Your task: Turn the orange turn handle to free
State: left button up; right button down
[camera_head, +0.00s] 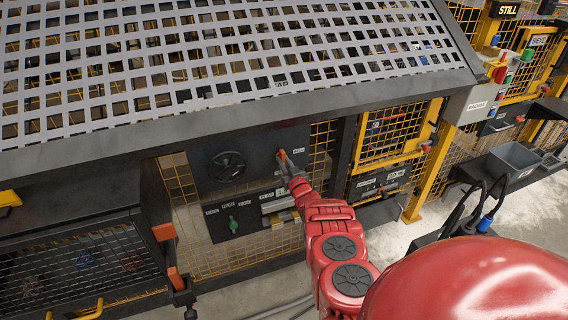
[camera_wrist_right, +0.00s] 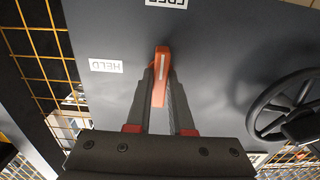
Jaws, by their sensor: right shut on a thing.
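The orange turn handle (camera_head: 282,155) sits on a dark panel (camera_head: 258,150). In the right wrist view the handle (camera_wrist_right: 161,72) stands nearly upright in the picture, with a pale line along it. My right gripper (camera_wrist_right: 160,88) is shut on it, one finger on each side; in the head view the gripper (camera_head: 287,165) reaches it from below right. In the wrist view an inverted HELD label (camera_wrist_right: 105,65) lies left of the handle. An inverted FREE label (camera_wrist_right: 167,3) is cut by the top edge, roughly in line with the handle. My left gripper is not in view.
A black handwheel (camera_head: 227,167) is left of the handle. Below are a green knob (camera_head: 233,225) and a pale metal block (camera_head: 279,206). A sloping perforated cover (camera_head: 220,60) overhangs the panel. Yellow mesh (camera_head: 322,150) stands to the right.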

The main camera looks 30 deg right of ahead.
dwell(0.4)
jog(key=c, duration=0.8)
grip_release()
jog(key=shift+s, duration=0.1)
jog(key=p+v, duration=0.9)
jog(key=v, duration=0.8)
jog(key=shift+s+p, duration=0.15)
jog(key=shift+p, duration=0.25)
